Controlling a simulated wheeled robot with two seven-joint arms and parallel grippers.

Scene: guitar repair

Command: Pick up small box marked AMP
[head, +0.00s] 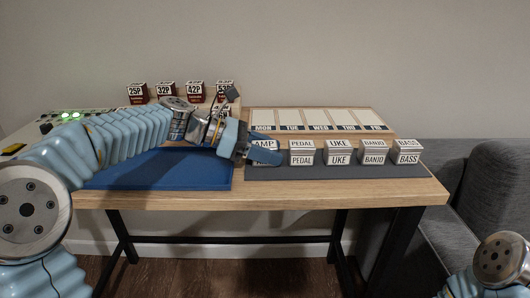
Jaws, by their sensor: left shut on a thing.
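The small box marked AMP (264,144) is at the left end of a row of white boxes on the dark grey mat. My left gripper (262,154) reaches in from the left and is shut on the AMP box. Its fingers cover the lower front of the box, and only the top with part of the label shows. I cannot tell whether the box is lifted off the mat. My right arm shows only in part at the bottom right; its gripper is out of view.
The PEDAL (302,153), UKE (339,152), BANJO (374,152) and BASS (407,152) boxes stand to the right. A weekday tray (320,119) lies behind. A blue mat (160,172) is left, with boxes marked 25P (137,93) to 53P behind. A grey sofa (490,190) stands right.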

